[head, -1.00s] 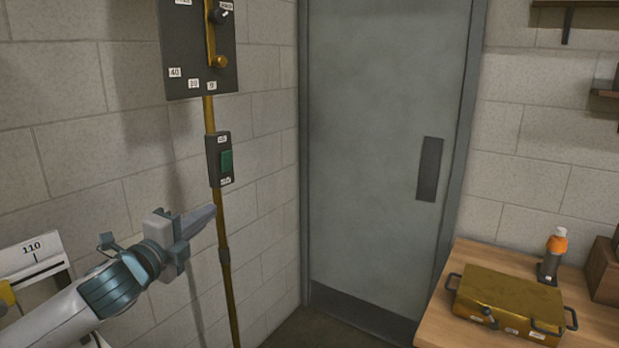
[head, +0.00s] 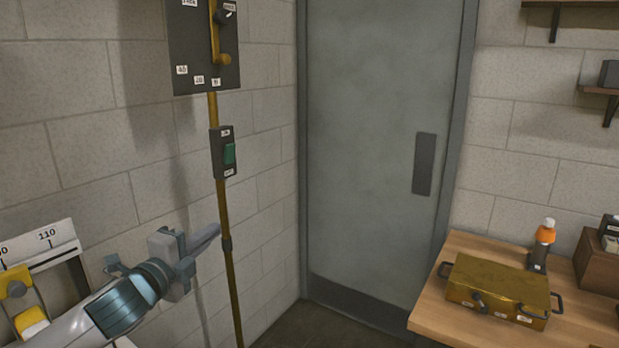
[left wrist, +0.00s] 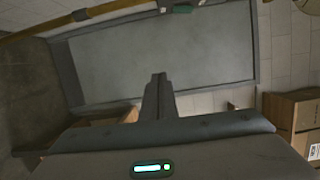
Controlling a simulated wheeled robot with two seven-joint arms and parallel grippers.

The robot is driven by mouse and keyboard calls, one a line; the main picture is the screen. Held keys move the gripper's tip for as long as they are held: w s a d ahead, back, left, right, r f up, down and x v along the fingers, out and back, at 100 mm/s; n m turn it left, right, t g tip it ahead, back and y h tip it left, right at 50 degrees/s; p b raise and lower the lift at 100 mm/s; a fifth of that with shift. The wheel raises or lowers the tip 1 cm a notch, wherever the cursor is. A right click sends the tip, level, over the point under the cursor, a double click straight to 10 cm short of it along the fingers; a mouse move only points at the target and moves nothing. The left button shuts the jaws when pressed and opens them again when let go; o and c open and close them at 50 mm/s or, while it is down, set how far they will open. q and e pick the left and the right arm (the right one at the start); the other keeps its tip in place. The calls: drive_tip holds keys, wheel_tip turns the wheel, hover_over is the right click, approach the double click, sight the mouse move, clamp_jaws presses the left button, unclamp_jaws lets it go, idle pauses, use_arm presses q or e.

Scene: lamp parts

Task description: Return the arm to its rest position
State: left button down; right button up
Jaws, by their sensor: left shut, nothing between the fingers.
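My left gripper (head: 205,240) is at the lower left of the head view, in front of the block wall. Its fingers are together and hold nothing. They point to the right, close in the picture to the brass conduit (head: 231,268), but I cannot tell the gap in depth. In the left wrist view, the closed fingers of my left gripper (left wrist: 158,85) point away, across the grey door (left wrist: 160,55). My right gripper is not in view.
A switch box with a green rocker (head: 229,154) sits on the conduit below a dark lever panel (head: 203,60). A numbered scale (head: 45,245) is at left. At right, a wooden table (head: 455,255) bears a brass case (head: 500,285) and an orange-topped bottle (head: 544,235).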

use_arm(q)
drive_tip(key=s+d+f+n+g+y, duration=0.1)
drive_tip(key=s+f+n+g, duration=0.1)
drive_tip(key=s+f+n, duration=0.5)
drive_tip(key=s+f+n+g+y, duration=0.15)
drive_tip(key=s+f, duration=0.25)
drive_tip(key=f, duration=0.8)
drive_tip(key=s+d+f+n+g+y, duration=0.1)
drive_tip(key=s+f+n+g, duration=0.15)
drive_tip(key=s+f, duration=0.5)
drive_tip(key=s+a+f+n+g+y, duration=0.1)
drive_tip(key=s+f+n+g, duration=0.15)
drive_tip(key=s+f, duration=0.5)
drive_tip(key=s+a+f+n+g, duration=0.15)
drive_tip(key=s+f+n, duration=0.25)
drive_tip(key=s, duration=0.7)
drive_tip(key=s+a+f+n+g+y, duration=0.1)
drive_tip(key=s+f+n+g, duration=0.3)
drive_tip(key=s, duration=0.5)
wheel_tip(320, 180, down, 30)
drive_tip(key=s+m, duration=0.1)
drive_tip(key=m, duration=0.1)
drive_tip(key=s+a+f+g, duration=0.1)
drive_tip(key=s+a+f, duration=0.2)
drive_tip(key=s+f, duration=1.4)
drive_tip(key=shift+s+g, duration=0.4)
drive_tip(key=shift+s, duration=0.1)
